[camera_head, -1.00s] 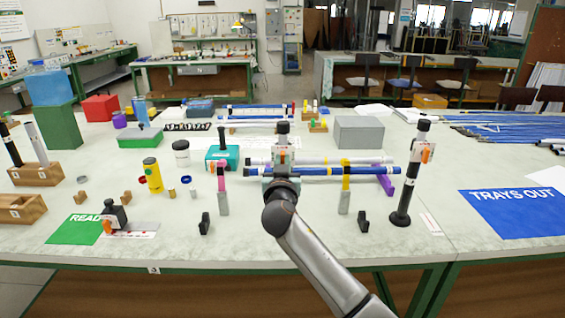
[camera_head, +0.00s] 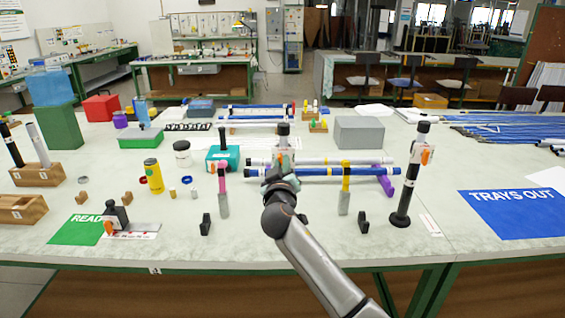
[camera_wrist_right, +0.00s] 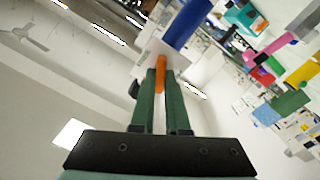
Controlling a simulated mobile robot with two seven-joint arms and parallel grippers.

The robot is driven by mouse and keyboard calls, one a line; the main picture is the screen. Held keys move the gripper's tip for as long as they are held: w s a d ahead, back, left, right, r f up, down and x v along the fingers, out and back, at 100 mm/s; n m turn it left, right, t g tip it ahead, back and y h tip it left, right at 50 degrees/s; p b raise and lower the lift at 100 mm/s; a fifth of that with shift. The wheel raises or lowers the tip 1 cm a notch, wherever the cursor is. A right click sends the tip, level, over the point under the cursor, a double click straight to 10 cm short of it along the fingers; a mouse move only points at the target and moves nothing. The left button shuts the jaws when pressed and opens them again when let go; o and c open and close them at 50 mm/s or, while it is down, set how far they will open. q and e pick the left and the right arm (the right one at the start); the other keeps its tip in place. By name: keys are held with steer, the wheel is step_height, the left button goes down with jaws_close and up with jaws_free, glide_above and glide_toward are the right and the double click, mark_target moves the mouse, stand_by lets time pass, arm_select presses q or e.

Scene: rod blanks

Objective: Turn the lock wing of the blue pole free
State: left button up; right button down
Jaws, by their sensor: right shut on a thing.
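My wrist hides the wing's grip in the head view. My left gripper is not in view.
A black upright post (camera_head: 409,175) with an orange wing stands to the right. A white pole (camera_head: 330,161) lies just behind the blue one. A teal box (camera_head: 222,158) and yellow can (camera_head: 153,175) are to the left. The table front is mostly clear.

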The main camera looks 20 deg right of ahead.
steer(key=n+p, duration=0.4)
steer(key=n, duration=0.8)
steer(key=shift+a+f+p, duration=0.1)
steer(key=shift+f+p, duration=0.05)
steer(key=shift+p, duration=0.25)
steer(key=shift+n, duration=0.3)
steer(key=c, duration=0.9)
jaws_free()
steer(key=v, duration=1.2)
steer(key=shift+s+b, duration=0.25)
steer(key=shift+b, duration=0.1)
